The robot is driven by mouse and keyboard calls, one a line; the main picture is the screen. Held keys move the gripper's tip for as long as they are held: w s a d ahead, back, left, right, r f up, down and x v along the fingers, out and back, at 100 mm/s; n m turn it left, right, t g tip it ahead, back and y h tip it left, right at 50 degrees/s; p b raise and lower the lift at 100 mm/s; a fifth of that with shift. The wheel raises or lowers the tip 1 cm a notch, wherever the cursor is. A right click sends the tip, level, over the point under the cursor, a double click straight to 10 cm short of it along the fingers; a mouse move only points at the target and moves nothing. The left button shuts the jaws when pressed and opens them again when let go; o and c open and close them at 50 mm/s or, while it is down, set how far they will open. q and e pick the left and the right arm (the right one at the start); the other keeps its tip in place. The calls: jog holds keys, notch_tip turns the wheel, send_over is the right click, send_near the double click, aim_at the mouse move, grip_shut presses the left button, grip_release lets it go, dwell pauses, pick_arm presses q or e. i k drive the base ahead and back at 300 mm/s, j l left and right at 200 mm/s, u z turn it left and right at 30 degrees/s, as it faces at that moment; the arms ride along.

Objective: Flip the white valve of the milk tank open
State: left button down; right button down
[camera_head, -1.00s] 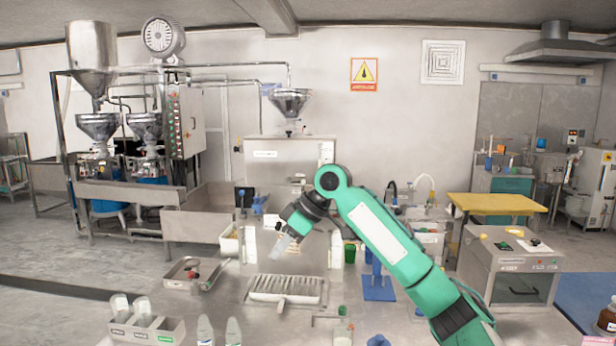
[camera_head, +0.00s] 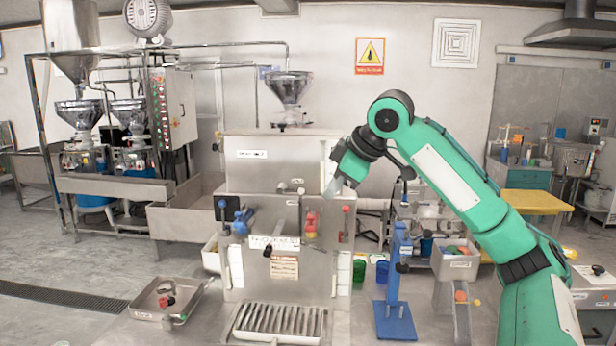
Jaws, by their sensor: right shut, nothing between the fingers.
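The steel dispensing machine (camera_head: 262,170) stands at the middle of the counter. Its front carries a blue valve (camera_head: 242,221) at the left and a red valve (camera_head: 311,224) at the right. A small pale grey-white fitting (camera_head: 290,187) sits above and between them; I cannot tell for sure whether it is the white valve of the milk tank. My right gripper (camera_head: 333,188) is shut and empty, pointing down-left at the machine's upper right edge, above and right of the red valve. It hides part of that edge. My left gripper is not in view.
A slotted drip tray (camera_head: 278,322) lies below the machine front. A steel tray (camera_head: 166,300) is at the left. A blue stand (camera_head: 395,318) and green cup (camera_head: 359,271) stand at the right. A funnel hopper (camera_head: 288,88) tops the machine.

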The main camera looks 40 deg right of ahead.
aim_at(293, 191)
jog(key=i+l, duration=0.3)
jog(key=l, duration=0.15)
jog(key=i+l, duration=0.3)
jog(key=l, duration=0.2)
